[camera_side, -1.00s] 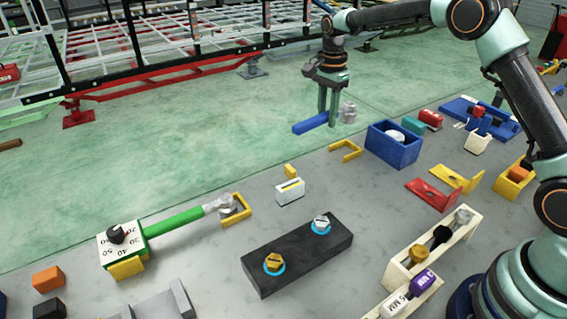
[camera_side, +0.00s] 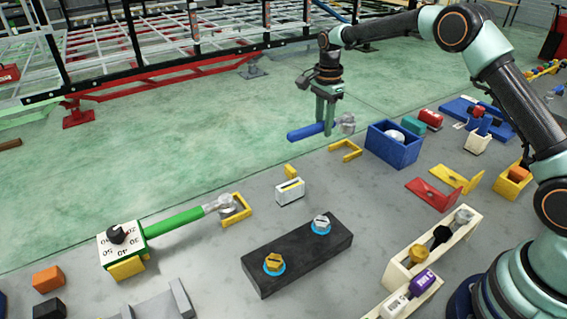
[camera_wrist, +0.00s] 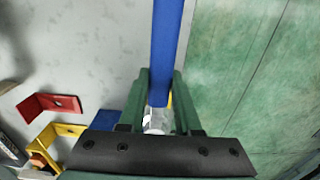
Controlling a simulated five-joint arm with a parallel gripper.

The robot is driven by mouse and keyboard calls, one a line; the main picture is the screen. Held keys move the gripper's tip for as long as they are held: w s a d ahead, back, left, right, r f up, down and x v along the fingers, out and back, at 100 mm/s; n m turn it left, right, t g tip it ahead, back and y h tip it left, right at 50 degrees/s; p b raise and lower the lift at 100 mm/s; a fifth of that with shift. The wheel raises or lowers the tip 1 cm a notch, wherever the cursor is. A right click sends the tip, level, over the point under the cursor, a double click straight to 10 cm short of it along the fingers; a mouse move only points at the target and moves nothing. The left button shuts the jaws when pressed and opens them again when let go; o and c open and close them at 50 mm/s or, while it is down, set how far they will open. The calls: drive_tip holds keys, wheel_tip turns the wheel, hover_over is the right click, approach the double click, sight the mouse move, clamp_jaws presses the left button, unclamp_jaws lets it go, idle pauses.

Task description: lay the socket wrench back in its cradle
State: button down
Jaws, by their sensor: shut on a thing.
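The socket wrench (camera_side: 304,132), with a blue handle and a grey metal head, is held roughly level in my gripper (camera_side: 325,131). The fingers are shut across it close to the head, which sticks out to the right. In the wrist view the blue handle (camera_wrist: 167,40) runs up from between the fingers (camera_wrist: 158,82); the head is partly hidden.
A blue box (camera_side: 392,150) stands right of the yellow bracket. A green-handled wrench (camera_side: 175,222) lies at left, and a black block with bolts (camera_side: 297,255) is in front.

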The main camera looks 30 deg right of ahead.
drive_tip(key=shift+f, duration=3.9)
drive_tip(key=shift+c, duration=0.2)
unclamp_jaws()
drive_tip(key=shift+r, duration=4)
